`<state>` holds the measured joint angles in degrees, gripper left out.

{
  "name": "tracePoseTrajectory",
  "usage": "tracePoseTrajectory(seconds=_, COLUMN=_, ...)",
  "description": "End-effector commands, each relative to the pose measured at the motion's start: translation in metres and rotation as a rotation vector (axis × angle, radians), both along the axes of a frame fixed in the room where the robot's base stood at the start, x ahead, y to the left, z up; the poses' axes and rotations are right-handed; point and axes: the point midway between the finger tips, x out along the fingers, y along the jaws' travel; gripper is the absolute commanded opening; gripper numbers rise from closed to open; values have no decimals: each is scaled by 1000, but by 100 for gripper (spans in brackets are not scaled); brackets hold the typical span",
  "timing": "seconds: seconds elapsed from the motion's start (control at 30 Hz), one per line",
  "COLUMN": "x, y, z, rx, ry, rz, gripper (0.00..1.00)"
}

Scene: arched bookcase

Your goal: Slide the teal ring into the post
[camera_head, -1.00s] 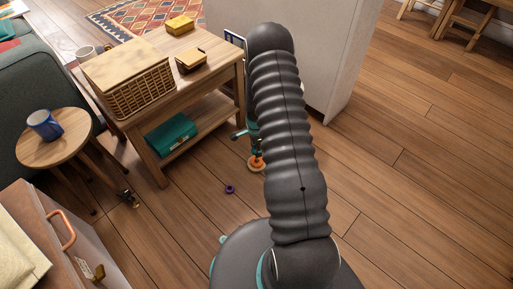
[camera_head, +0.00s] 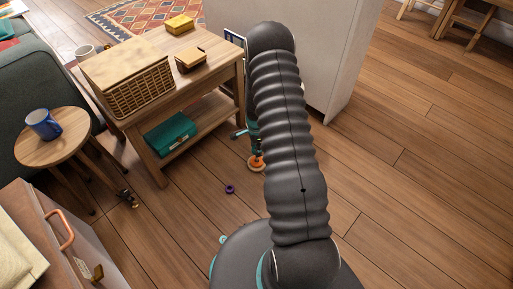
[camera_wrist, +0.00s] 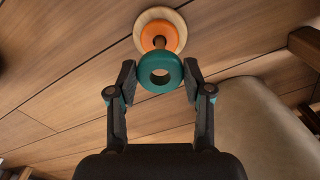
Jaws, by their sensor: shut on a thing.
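The teal ring (camera_wrist: 144,74) is between the two fingers of my gripper (camera_wrist: 160,74), which is shut on its left and right sides. Just beyond it in the wrist view is the brown post (camera_wrist: 159,42), on a pale round wooden base (camera_wrist: 141,19) with an orange ring (camera_wrist: 172,34) around its foot. The teal ring overlaps the near side of the orange ring in the picture. Its hole appears below the post, not lined up with it. In the head view the orange ring (camera_head: 257,162) shows on the floor beside my arm, which hides most of my gripper.
A small purple ring (camera_head: 230,189) lies on the floor left of the post. A wooden table (camera_head: 205,87) with a wicker basket (camera_head: 128,84) stands behind to the left. A pale cabinet (camera_head: 345,60) stands behind my arm. Floor to the right is clear.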

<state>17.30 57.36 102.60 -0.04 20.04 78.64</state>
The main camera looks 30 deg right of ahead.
Motion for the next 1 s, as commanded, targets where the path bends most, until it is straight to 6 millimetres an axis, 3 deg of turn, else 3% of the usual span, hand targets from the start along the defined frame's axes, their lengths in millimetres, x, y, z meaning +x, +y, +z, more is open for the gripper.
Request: tracePoseTrajectory(seconds=1.0, x=0, y=0, z=-15, rx=0, ry=0, rz=0, gripper=33)
